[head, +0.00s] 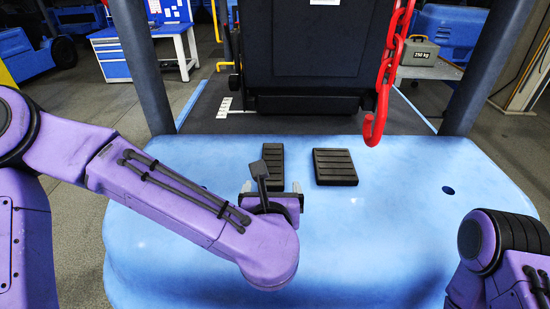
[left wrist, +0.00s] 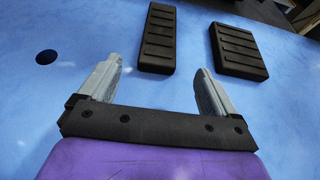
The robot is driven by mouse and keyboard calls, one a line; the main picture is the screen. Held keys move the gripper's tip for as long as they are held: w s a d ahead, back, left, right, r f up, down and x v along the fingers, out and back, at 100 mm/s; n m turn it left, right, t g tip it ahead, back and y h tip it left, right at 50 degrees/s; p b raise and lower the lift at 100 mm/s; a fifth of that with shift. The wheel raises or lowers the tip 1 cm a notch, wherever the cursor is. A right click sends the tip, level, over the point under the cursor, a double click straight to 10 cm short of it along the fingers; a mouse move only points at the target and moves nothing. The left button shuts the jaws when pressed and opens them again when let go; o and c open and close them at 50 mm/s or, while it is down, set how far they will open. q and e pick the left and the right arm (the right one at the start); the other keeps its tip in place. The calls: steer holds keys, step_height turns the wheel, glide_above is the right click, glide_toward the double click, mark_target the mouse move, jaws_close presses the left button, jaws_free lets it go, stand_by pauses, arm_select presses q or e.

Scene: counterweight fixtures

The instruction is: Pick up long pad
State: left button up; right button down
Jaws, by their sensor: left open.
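The long pad (head: 273,156) is a narrow black ribbed block lying flat on the light blue surface, pointing away from me. In the left wrist view the long pad (left wrist: 158,38) lies just beyond the fingertips. My left gripper (head: 272,187) is open and empty at the near end of the pad. In the head view my gripper and wrist hide part of the pad's near end. My right gripper is out of view; only its purple arm shows at lower right.
A wider black ribbed pad (head: 335,167) lies close to the right of the long pad, with a narrow gap. A red chain hook (head: 375,128) hangs behind it. Dark posts flank the blue surface (head: 400,230), which is clear at front right. A dark machine block (head: 312,50) stands behind.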

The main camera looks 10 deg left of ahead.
mark_target(272, 180)
arm_select(q)
steer(key=shift+w+a, duration=0.2)
steer(key=shift+w, duration=0.1)
steer(key=p+x, duration=0.1)
steer(key=x, duration=0.2)
steer(key=p+x, duration=0.2)
steer(key=x, duration=0.1)
steer(key=shift+d+f, duration=0.1)
steer(key=shift+f, duration=0.45)
steer(key=shift+s, duration=0.15)
steer(key=c, duration=1)
steer(key=shift+c, duration=0.8)
